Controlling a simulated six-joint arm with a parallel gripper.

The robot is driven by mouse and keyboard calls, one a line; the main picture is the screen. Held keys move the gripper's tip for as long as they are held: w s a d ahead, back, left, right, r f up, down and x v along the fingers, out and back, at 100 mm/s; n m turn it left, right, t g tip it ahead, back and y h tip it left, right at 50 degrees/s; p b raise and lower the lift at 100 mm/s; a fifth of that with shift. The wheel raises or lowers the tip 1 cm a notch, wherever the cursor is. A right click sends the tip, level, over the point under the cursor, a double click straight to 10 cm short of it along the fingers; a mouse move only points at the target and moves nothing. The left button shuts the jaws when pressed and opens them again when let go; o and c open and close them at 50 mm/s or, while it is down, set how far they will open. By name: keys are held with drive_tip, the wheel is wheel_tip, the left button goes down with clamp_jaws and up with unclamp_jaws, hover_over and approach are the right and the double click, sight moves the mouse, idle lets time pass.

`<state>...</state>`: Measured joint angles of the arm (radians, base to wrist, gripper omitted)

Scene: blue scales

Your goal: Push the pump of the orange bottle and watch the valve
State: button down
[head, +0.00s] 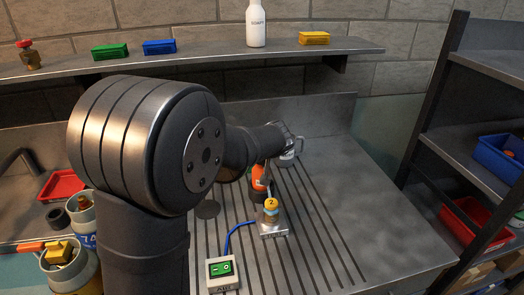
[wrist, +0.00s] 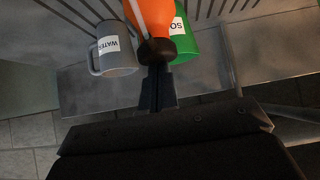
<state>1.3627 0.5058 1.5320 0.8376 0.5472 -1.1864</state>
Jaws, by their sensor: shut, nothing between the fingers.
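The orange bottle (head: 258,181) stands on the grooved metal counter, partly hidden by my arm. In the wrist view its orange body (wrist: 168,14) shows at the top edge, with a dark pump head (wrist: 156,51). My gripper (wrist: 157,72) is shut and empty, its fingertips at the pump head; I cannot tell whether they touch it. A small brass piece with a red top (head: 27,55), which looks like a valve, sits at the left end of the shelf.
A grey mug labelled WATER (wrist: 113,52) and a green container (wrist: 186,42) flank the bottle. A brass weight (head: 271,207) sits on a small scale (head: 273,229), cabled to a green-screened box (head: 222,272). The counter's right side (head: 365,205) is clear.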

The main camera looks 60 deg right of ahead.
drive_tip(key=shift+a+f, duration=0.25)
drive_tip(key=shift+f, duration=0.55)
drive_tip(key=shift+r, duration=0.1)
wheel_tip(320, 180, up, 6)
drive_tip(key=shift+s+d+f, duration=0.1)
drive_tip(key=shift+s+f, duration=0.05)
drive_tip(key=v, duration=0.9)
drive_tip(key=shift+r, duration=0.25)
drive_tip(key=shift+s, duration=0.1)
drive_tip(key=w+a+f+n+y, duration=0.15)
drive_tip(key=w+a, duration=0.35)
drive_tip(key=a, duration=0.8)
drive_tip(key=w+a+n+y, duration=0.15)
drive_tip(key=w+a, duration=0.35)
drive_tip(key=a, duration=0.7)
drive_tip(key=s+a+f, duration=0.3)
drive_tip(key=a+f, duration=0.1)
drive_tip(key=a, duration=0.4)
drive_tip(key=s+a+f+g+y, duration=0.1)
drive_tip(key=s+a+f, duration=0.2)
drive_tip(key=a, duration=0.5)
drive_tip(key=s+a+f+n, duration=0.1)
drive_tip(key=s+a+f, duration=0.2)
drive_tip(key=a+f, duration=0.3)
drive_tip(key=shift+s+a, duration=0.25)
drive_tip(key=shift+a, duration=0.75)
